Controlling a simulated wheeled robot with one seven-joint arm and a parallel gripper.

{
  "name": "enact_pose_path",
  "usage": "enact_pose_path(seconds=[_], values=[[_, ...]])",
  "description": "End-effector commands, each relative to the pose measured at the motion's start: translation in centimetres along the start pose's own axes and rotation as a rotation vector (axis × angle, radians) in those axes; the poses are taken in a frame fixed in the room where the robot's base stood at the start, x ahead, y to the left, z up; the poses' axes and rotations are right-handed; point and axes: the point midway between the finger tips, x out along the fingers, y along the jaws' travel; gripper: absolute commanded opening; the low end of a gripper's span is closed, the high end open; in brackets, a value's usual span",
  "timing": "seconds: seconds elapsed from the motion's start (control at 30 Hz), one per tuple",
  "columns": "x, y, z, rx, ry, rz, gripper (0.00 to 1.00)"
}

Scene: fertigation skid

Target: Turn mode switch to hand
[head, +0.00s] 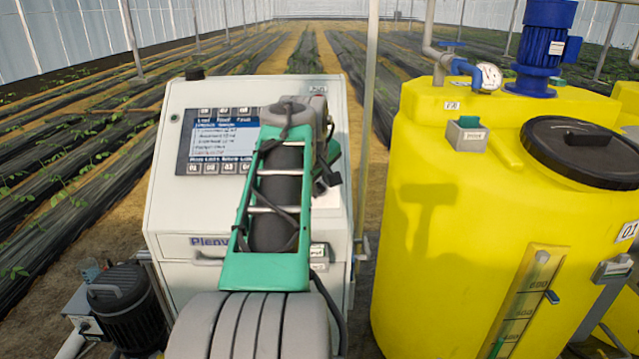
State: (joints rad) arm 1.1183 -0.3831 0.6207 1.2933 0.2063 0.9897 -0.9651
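The white control cabinet (175,215) stands ahead, with a lit screen (222,135) and rows of buttons on its sloped face. I cannot make out the mode switch; my green and grey arm covers the right part of the cabinet's face. My arm reaches up and forward over the panel, then bends down at its far end. Dark parts near my gripper (327,177) show at the panel's right side. Its fingertips are hidden or too small to tell, and I see nothing held. A small labelled plate shows beside the arm, low on the cabinet front.
A big yellow tank (430,260) with a black lid (583,150), blue pump (545,50) and pressure gauge (488,76) stands close on the right. A pole rises between cabinet and tank. A black motor (128,308) sits low at left. Planted rows lie behind.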

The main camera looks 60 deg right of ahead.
Motion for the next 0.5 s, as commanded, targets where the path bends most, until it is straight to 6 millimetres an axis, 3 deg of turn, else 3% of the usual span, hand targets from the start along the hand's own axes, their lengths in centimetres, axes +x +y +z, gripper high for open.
enact_pose_path(seconds=[0.4,0.5], values=[[-0.04,-0.02,-0.01,-0.001,0.000,0.000,0.00],[-0.03,-0.03,-0.01,-0.001,0.000,0.000,0.00]])
